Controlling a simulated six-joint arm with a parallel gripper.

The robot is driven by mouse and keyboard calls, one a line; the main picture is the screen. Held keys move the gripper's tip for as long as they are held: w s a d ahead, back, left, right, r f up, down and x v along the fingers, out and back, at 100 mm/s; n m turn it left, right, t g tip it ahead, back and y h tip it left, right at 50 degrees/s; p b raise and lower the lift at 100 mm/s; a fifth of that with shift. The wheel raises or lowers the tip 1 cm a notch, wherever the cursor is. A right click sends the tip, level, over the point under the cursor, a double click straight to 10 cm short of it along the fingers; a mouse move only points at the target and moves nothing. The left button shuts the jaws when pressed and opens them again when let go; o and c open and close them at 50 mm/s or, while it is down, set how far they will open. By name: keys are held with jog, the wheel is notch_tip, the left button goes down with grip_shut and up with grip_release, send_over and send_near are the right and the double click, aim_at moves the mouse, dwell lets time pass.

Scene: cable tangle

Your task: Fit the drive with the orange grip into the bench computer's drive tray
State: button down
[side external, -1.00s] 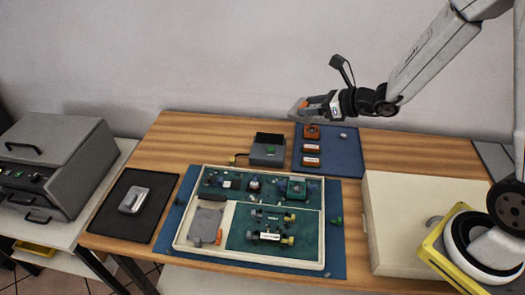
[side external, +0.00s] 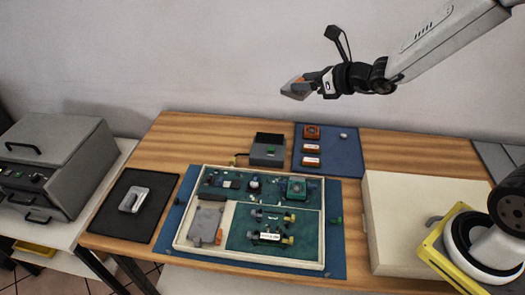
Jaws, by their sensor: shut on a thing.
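My gripper (side external: 313,84) is high above the back of the table, in front of the wall. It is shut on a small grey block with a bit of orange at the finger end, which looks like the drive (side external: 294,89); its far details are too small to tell. The bench computer (side external: 180,237) is a pale-framed open case with green boards, on a blue mat. A grey plate with an orange tab, apparently the drive tray (side external: 206,220), sits at its left. The held block is well apart from it.
A grey box (side external: 267,152) stands behind the computer. Beside it a blue mat (side external: 340,155) holds several small orange and red parts. A black mat (side external: 140,222) with a silver item lies at left. A cream box (side external: 410,215) stands at right.

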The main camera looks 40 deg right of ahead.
jog(key=a+f+n+g+y, duration=0.1)
jog(key=a+f, duration=0.4)
jog(key=a, duration=0.5)
jog(key=s+a+f+n+g+y, duration=0.1)
jog(key=a+f+n+y, duration=0.1)
jog(key=a+f, duration=0.4)
jog(key=s+a+f+n+g+y, duration=0.1)
jog(key=a+f, duration=0.4)
jog(key=a, duration=0.9)
jog(key=shift+f+n+y, duration=0.25)
jog(key=shift+n+y, duration=0.35)
jog(key=shift+f, duration=0.1)
jog(key=shift+w+f, duration=0.1)
jog(key=shift+f, duration=2)
jog(key=shift+d+f, duration=0.1)
jog(key=shift+f, duration=1.7)
jog(key=shift+f, duration=0.6)
